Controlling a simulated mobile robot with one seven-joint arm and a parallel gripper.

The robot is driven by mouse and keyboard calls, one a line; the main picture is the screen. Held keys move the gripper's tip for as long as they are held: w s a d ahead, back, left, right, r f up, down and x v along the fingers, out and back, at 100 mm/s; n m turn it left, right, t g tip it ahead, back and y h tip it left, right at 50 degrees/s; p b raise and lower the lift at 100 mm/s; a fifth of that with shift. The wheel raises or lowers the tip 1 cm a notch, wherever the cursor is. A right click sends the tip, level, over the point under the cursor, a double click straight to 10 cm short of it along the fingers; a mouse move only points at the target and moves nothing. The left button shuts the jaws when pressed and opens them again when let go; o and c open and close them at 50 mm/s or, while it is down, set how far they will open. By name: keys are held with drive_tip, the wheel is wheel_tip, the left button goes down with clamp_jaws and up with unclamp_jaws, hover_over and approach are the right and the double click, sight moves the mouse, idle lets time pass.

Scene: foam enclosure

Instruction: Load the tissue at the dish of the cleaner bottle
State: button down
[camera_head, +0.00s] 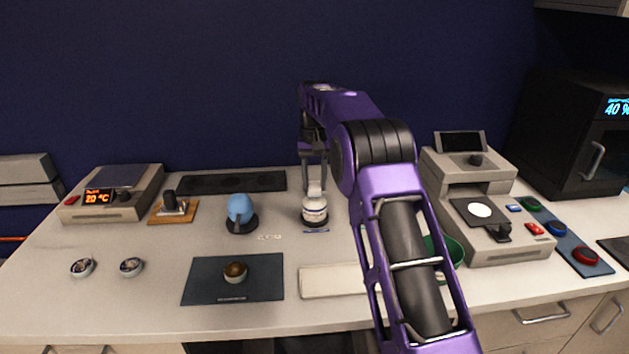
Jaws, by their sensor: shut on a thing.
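The cleaner bottle (315,214) is a small white bottle with a dark label band. It stands upright on a dark round base at the back middle of the bench. My gripper (314,178) points straight down directly above it. The fingers are shut on a small white piece, the tissue (315,188). The tissue is right over the bottle's top dish. I cannot tell whether it touches the dish, as both are white and small here.
A blue rounded item (241,208) on a black base stands left of the bottle. A dark mat (205,283) with a brown ball is in front. A white pad (325,281) lies front middle. A grey machine (490,215) stands right; a green bowl (449,250) is partly behind my arm.

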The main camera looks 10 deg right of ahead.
sight(314, 185)
idle(0.4)
drive_tip(key=shift+r+p, duration=0.4)
drive_tip(key=shift+r, duration=3.1)
